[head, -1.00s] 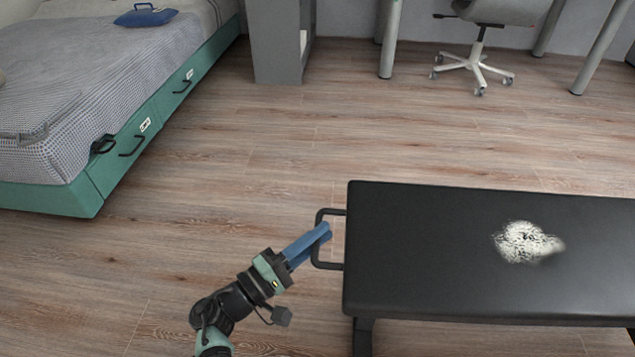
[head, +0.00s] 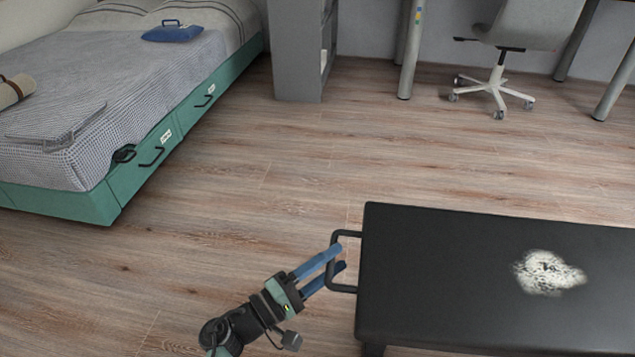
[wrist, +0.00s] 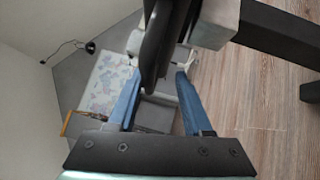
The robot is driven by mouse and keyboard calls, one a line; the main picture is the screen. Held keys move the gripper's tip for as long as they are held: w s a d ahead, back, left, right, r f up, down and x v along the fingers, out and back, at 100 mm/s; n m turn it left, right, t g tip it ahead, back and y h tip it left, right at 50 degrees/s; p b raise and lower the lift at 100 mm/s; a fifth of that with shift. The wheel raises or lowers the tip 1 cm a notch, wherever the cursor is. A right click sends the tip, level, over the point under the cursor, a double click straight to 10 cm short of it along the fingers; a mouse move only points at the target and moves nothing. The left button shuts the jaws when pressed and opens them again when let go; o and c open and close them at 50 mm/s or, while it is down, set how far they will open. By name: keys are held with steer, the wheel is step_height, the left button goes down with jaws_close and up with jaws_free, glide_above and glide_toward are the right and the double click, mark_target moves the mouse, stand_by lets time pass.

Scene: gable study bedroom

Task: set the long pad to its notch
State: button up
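The long pad (head: 450,265) is a black, flat, bench-like top at the lower right of the head view, with a black loop handle (head: 333,262) on its left end. My gripper (head: 341,259) has two blue fingers at this handle, spread apart. In the wrist view the fingers of my gripper (wrist: 158,75) stand on either side of a dark bar, which seems to be the handle, with a gap at the right finger. I cannot make out a notch in either view.
A speckled white patch (head: 547,272) is on the pad's top. A bed with a green drawer base (head: 135,185) stands at the left, with a blue case (head: 172,34) on it. A grey cabinet (head: 296,60) and office chair (head: 500,75) are behind. The wooden floor between is clear.

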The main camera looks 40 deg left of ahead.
steer(key=p+v, duration=0.3)
steer(key=v, duration=1)
